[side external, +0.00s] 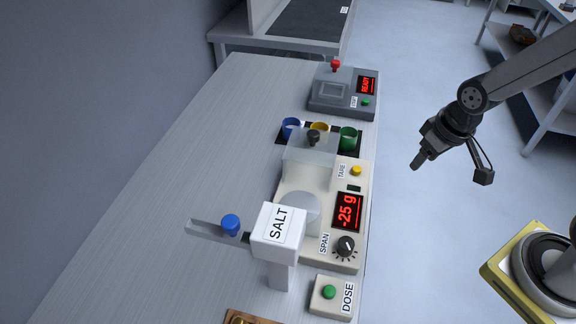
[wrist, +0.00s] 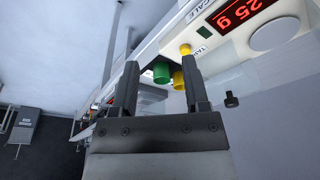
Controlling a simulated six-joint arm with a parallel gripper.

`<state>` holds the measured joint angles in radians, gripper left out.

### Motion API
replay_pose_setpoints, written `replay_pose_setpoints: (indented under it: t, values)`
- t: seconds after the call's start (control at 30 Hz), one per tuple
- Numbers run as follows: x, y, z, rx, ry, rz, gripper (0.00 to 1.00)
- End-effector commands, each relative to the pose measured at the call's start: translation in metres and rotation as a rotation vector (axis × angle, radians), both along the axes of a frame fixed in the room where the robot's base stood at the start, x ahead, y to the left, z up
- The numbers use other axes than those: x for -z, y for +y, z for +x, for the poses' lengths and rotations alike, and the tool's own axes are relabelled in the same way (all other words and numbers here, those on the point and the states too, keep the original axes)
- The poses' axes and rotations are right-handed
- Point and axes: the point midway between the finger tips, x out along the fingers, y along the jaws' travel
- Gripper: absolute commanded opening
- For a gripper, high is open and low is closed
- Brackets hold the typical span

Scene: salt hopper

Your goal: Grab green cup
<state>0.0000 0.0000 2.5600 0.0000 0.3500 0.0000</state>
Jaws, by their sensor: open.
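The green cup (side external: 349,139) stands on a black mat (side external: 281,142) at the right end of a row, beside a yellow cup (side external: 319,130) and a blue cup (side external: 291,127). In the wrist view the green cup (wrist: 162,73) shows between my two fingers, farther off, with the yellow cup (wrist: 179,79) beside it. My gripper (side external: 416,164) is open and empty, in the air to the right of the table, apart from the green cup. Its two fingers (wrist: 158,85) stand spread in the wrist view.
A scale (side external: 353,192) reading -25 g stands in front of the cups, with a clear cover and black knob (side external: 313,137). A grey device (side external: 344,104) reading READY is behind them. The SALT hopper (side external: 280,232) and DOSE box (side external: 331,295) are nearer. The table's left side is clear.

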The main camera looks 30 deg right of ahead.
Motion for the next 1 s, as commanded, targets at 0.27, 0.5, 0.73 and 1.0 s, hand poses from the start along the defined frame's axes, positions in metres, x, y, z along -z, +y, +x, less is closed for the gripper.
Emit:
replay_pose_setpoints:
  t: [0.27,0.5,0.73,1.0]
  values:
    - [0.000,0.000,0.000,0.000,0.000,0.000,0.68]
    - [0.000,0.000,0.000,0.000,0.000,0.000,1.00]
    - [0.001,-0.001,0.003,0.027,0.012,0.011,1.00]
    - [0.010,-0.006,0.025,0.230,0.113,0.094,1.00]
